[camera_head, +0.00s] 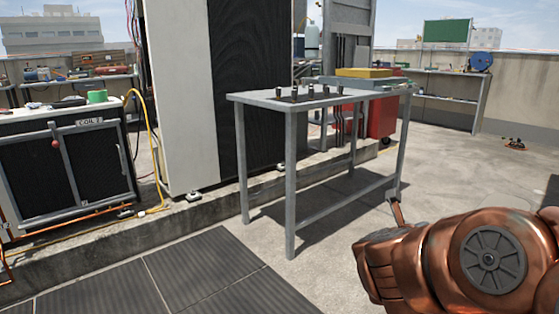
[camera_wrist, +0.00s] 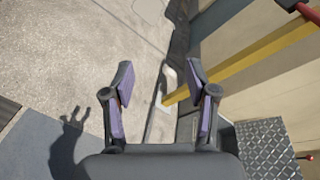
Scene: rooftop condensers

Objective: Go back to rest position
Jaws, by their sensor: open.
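My gripper (camera_wrist: 160,82) shows in the wrist view with its two purple-padded fingers spread apart and nothing between them. It hangs over bare concrete floor, and its shadow falls on the ground at the left. In the head view my copper-coloured arm fills the lower right, and the gripper itself cannot be made out there. A grey metal table (camera_head: 262,98) stands in the middle of the head view, apart from my arm. Several small dark fittings stand on its top, and a yellow item (camera_head: 365,73) shows at its far end.
A red cabinet (camera_head: 382,117) is behind the table. Dark mats (camera_head: 175,275) lie in front. Open concrete (camera_head: 470,165) lies at the right. A yellow rail (camera_wrist: 255,60) crosses the wrist view.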

